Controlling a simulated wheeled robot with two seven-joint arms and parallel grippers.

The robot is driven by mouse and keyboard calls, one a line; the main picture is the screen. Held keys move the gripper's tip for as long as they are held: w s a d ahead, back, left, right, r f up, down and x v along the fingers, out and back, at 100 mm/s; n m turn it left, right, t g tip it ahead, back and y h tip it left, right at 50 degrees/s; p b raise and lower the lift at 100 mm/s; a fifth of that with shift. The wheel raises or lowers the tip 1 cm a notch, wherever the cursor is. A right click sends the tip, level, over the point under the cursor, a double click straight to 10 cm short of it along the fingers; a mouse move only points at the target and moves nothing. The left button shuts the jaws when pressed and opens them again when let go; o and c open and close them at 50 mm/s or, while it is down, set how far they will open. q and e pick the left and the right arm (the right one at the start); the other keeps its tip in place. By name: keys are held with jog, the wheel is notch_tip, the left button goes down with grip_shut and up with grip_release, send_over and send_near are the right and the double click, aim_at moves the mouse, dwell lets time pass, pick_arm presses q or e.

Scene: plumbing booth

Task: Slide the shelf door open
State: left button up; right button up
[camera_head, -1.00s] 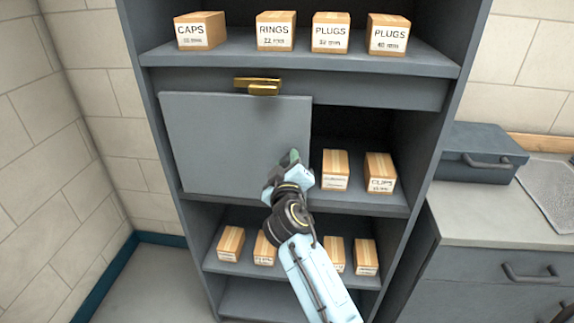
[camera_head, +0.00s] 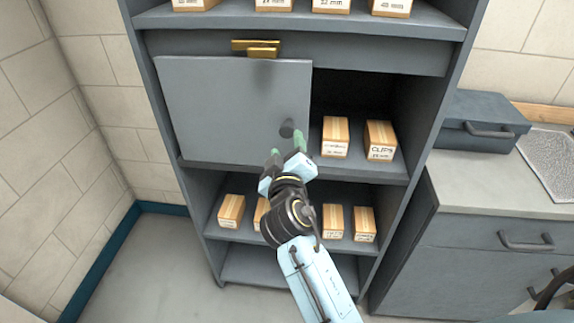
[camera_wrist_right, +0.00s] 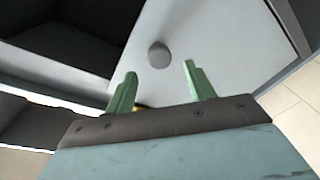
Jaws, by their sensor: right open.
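The grey shelf door (camera_head: 225,105) covers the left part of the middle compartment; the right part is open. A round dark knob (camera_head: 287,129) sits near the door's right edge, and it also shows in the right wrist view (camera_wrist_right: 158,55). My right gripper (camera_head: 287,147) is open, with its green fingertips just below the knob in the head view. In the right wrist view the fingers (camera_wrist_right: 158,85) are apart and empty, with the knob ahead, between their lines. I cannot tell whether they touch the door. My left gripper is not in view.
Two boxes (camera_head: 335,137) (camera_head: 380,140) stand in the open right part of the compartment. A brass catch (camera_head: 262,48) is above the door. More boxes stand on the shelves above and below. A counter with a dark toolbox (camera_head: 480,122) is at right.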

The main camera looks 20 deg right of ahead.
jog(key=v, duration=0.6)
jog(key=shift+b, duration=0.3)
